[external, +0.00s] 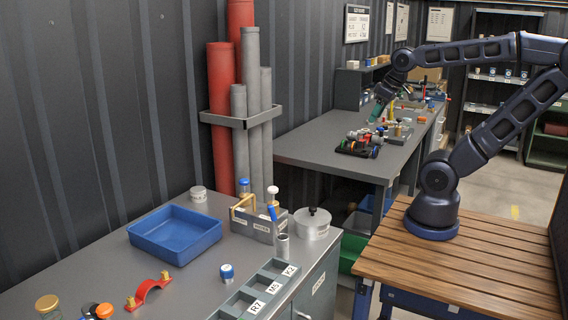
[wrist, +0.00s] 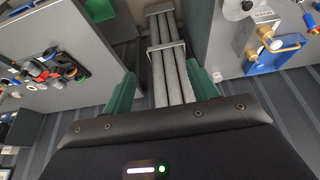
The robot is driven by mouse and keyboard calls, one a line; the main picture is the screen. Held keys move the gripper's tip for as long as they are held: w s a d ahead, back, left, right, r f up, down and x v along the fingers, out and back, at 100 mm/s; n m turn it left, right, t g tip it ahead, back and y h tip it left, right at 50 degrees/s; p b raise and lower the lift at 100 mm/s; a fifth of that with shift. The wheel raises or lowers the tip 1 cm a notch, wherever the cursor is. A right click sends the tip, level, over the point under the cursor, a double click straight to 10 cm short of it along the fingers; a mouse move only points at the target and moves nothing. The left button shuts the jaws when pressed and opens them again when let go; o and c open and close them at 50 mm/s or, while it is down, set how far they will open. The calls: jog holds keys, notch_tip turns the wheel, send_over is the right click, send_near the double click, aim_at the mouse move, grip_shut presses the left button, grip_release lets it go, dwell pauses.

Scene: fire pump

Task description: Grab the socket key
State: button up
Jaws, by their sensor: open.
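I cannot tell which item is the socket key. A blue-handled tool (external: 273,213) stands at the caddy's front, by a grey cylinder (external: 282,246).
The near bench (external: 110,262) carries a blue tray (external: 175,235), a round white-grey canister (external: 312,224), a labelled compartment tray (external: 262,290) and a red clamp (external: 148,290). The far bench (external: 318,142) has several small parts. Red and grey pipes (external: 240,100) stand against the wall between them.

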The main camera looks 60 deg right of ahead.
jog(key=w+a+r+n+g+h, duration=0.1)
jog(key=w+a+n+g, duration=0.1)
jog(key=w+a+n, duration=1.3)
jog(key=n+h, duration=0.2)
jog(key=n, duration=1)
send_over(227, 268)
jog(key=s+a, duration=0.2)
jog(key=a, duration=0.1)
notch_tip(227, 268, down, 24)
jog(key=shift+t, duration=0.3)
jog(key=x, duration=1)
jog(key=shift+s+d+f, duration=0.1)
jog(key=shift+s+d, duration=0.1)
jog(key=shift+d, duration=0.1)
jog(key=c, duration=1)
jog(key=shift+c, duration=0.2)
